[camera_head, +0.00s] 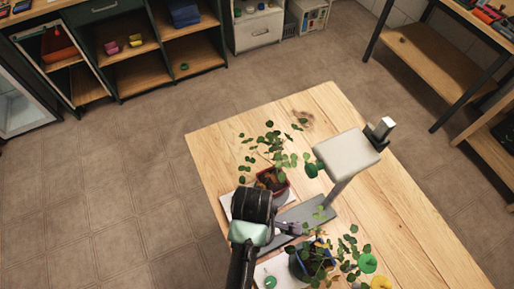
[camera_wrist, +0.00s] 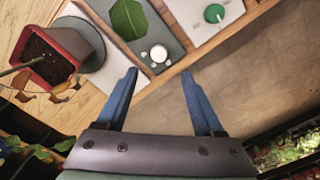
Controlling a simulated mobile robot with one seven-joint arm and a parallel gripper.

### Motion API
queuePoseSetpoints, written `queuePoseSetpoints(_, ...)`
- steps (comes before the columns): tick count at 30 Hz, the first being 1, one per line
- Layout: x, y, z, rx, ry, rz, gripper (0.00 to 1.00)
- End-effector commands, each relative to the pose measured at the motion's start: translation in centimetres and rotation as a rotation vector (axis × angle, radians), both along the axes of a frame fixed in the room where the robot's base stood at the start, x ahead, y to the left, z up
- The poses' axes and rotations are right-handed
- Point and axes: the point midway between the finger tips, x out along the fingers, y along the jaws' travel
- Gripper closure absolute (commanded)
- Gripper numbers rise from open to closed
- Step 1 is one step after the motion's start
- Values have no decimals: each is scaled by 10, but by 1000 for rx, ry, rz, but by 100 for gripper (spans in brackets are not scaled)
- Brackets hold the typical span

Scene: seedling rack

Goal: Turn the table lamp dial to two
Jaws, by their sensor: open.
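The table lamp (camera_head: 345,154) stands on the wooden table, with a pale head on a slanted post and a flat grey base (camera_head: 303,213). In the wrist view the lamp base (camera_wrist: 153,22) carries a round white dial (camera_wrist: 158,53) near its edge, with small pale marks around it. The dial's setting is too small to read. My gripper (camera_wrist: 159,72) is open and empty, its blue fingers apart, with the dial showing just beyond the tips, between their lines. In the head view my gripper (camera_head: 296,228) is over the base's near end, and the dial is hidden.
A red pot (camera_wrist: 45,55) with soil and a plant stands on a grey saucer left of the base. A green leaf (camera_wrist: 128,20) hangs over the base. A white card with a green disc (camera_wrist: 214,13) lies to the right. A blue pot (camera_head: 299,265) with a plant is close by.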

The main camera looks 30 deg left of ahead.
Motion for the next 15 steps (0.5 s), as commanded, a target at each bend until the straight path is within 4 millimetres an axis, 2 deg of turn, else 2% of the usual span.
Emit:
queuePoseSetpoints(6,-1,-1,-46,-1,3,-1,31)
queuePoseSetpoints(12,0,-1,-76,0,0,-2,31)
queuePoseSetpoints(15,1,0,-85,0,-1,-2,31)
